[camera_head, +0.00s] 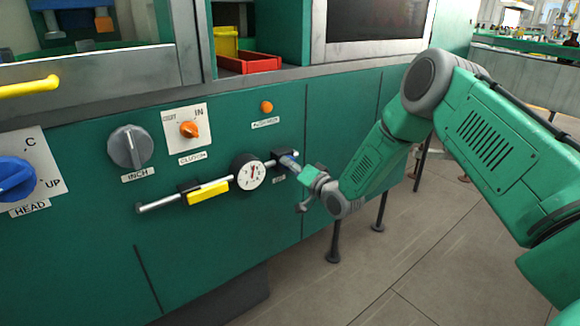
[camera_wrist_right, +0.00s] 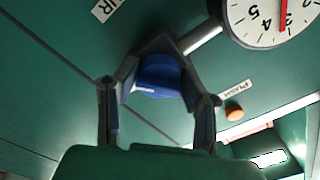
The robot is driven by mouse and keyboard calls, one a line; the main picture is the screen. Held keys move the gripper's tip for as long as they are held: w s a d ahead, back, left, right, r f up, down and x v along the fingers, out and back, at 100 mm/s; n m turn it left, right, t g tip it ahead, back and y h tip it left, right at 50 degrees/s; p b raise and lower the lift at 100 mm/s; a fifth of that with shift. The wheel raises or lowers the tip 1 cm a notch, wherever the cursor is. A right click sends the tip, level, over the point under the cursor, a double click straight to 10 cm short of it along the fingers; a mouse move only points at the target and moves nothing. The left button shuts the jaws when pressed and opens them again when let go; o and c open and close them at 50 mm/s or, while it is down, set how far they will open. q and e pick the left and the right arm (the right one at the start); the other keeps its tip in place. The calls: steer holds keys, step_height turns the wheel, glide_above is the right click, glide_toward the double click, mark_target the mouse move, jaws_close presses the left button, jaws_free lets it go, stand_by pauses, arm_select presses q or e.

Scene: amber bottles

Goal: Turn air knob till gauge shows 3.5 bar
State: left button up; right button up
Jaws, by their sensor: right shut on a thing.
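The blue air knob (camera_head: 289,161) sits at the right end of a metal pipe on the green machine front, beside a round white gauge (camera_head: 250,172). My right gripper (camera_head: 299,168) reaches it from the right and is shut on it. In the right wrist view, the two fingers of my gripper (camera_wrist_right: 159,82) stand on either side of the blue knob (camera_wrist_right: 160,74). The gauge (camera_wrist_right: 268,18) is partly cut off there. Its red needle points roughly upward in the head view; I cannot read an exact value. My left gripper is not in view.
Left of the gauge, a yellow lever (camera_head: 208,192) lies along the pipe. Above are a grey INCH knob (camera_head: 130,147), an orange clutch knob (camera_head: 189,129) and an orange button (camera_head: 266,106). A blue HEAD knob (camera_head: 14,179) is at far left. Open floor lies right of the machine.

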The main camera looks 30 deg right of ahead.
steer(key=shift+d+r+m, duration=0.1)
steer(key=shift+d+m, duration=0.15)
steer(key=shift+m, duration=0.65)
steer(key=o, duration=1)
steer(key=shift+o, duration=0.7)
steer(key=shift+d, duration=0.1)
steer(key=shift+s, duration=0.25)
steer(key=s+d, duration=0.1)
steer(key=s, duration=1)
steer(key=shift+s+f, duration=0.2)
steer(key=shift+f, duration=0.05)
